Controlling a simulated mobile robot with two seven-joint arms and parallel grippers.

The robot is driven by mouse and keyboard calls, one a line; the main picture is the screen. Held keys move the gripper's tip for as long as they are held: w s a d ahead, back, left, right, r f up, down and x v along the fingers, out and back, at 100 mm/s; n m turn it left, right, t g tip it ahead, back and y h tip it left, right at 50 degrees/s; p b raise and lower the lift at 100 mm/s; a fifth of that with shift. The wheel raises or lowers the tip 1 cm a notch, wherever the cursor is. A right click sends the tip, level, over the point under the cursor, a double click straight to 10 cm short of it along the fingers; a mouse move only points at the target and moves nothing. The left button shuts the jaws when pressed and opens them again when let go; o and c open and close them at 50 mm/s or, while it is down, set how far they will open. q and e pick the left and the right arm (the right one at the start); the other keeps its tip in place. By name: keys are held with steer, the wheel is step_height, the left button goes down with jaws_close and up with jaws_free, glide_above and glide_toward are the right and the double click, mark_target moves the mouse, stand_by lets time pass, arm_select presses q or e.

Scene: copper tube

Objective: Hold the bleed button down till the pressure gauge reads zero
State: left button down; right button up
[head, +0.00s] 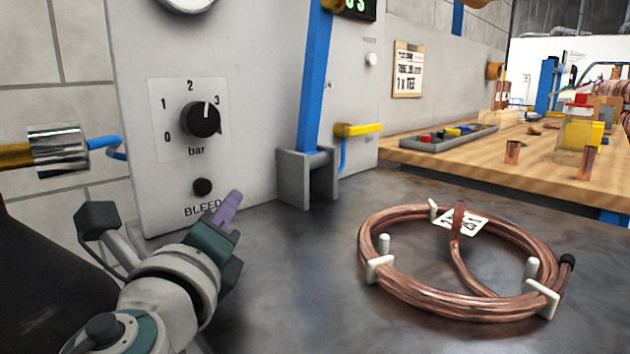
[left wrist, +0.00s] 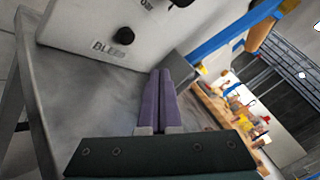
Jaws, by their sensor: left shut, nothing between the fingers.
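The black round bleed button (head: 202,187) sits low on the grey panel, above the word BLEED. It also shows in the left wrist view (left wrist: 124,36). Above it is a black knob (head: 201,119) on a 0 to 3 bar scale. Only the bottom edge of a round gauge (head: 187,4) shows at the top of the head view, so its reading is hidden. My left gripper (head: 227,209) has purple fingers, shut and empty, in front of the panel and to the lower right of the button, apart from it. My right gripper is not in view.
A copper tube coil (head: 450,312) on white holders lies on the dark metal table (head: 300,290). A blue post (head: 314,85) in a grey bracket stands right of the button. A wooden bench (head: 540,165) with a parts tray (head: 438,138) is behind.

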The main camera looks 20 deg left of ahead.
mark_target(205, 195)
arm_select(q)
steer(key=shift+w+a, duration=0.35)
steer(key=shift+a, duration=0.45)
steer(key=shift+w+a, duration=0.3)
steer(key=shift+a, duration=0.45)
steer(key=shift+w+a, duration=0.35)
steer(key=shift+a, duration=0.45)
steer(key=shift+a, duration=0.1)
steer(key=shift+w+a, duration=0.15)
steer(key=shift+a, duration=0.15)
steer(key=shift+w+a, duration=0.1)
steer(key=shift+a, duration=0.15)
stand_by(0.7)
steer(key=shift+a+f+b, duration=0.25)
steer(key=shift+f+b, duration=0.2)
stand_by(1.7)
stand_by(1.6)
